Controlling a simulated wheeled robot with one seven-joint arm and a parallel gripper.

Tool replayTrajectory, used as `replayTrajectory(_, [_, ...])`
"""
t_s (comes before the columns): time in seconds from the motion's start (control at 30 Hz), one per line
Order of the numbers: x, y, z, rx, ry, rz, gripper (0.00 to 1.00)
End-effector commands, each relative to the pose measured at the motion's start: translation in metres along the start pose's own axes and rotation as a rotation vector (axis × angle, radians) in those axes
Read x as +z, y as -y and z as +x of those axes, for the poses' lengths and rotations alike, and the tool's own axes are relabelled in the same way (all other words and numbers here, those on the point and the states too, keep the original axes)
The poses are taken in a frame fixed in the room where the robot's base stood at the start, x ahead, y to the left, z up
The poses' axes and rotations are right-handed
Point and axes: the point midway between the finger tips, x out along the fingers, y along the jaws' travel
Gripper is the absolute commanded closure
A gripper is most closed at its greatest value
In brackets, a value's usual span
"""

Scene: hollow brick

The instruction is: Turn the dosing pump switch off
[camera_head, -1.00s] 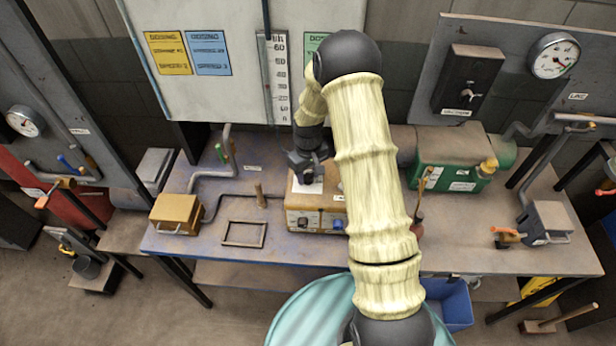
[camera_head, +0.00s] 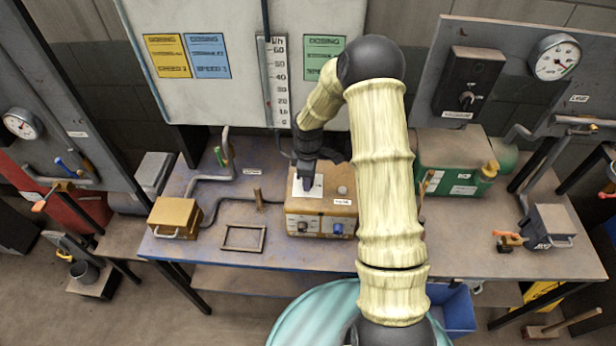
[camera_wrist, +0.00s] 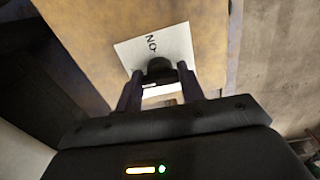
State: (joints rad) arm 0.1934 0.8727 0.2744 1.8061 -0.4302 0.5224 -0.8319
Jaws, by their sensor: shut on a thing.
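The dosing pump looks to be the tan box (camera_head: 322,207) on the bench, with small knobs on its front face. A white plate (camera_head: 315,190) lies on its top. In the wrist view the plate (camera_wrist: 177,45) carries letters that look like "ON", turned around. A dark switch knob (camera_wrist: 158,68) stands on the plate between my fingertips. My gripper (camera_wrist: 158,76) is shut on this knob, one finger on each side. In the head view my gripper (camera_head: 308,187) points down onto the plate and hides the knob. Any other lettering on the plate is hidden.
A green machine (camera_head: 452,170) stands right of my arm. A yellow box (camera_head: 175,215) and a small frame (camera_head: 244,237) are to the left on the bench (camera_head: 200,252). A panel with a tube scale (camera_head: 278,80) rises behind. A teal drum (camera_head: 315,315) stands in front.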

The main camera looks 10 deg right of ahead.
Motion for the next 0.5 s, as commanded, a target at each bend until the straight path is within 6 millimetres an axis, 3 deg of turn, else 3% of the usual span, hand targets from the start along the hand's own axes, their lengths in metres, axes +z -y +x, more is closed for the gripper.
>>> replayTrajectory(0.5, [-0.0037,-0.001,-0.0014,0.006,-0.006,-0.081,0.84])
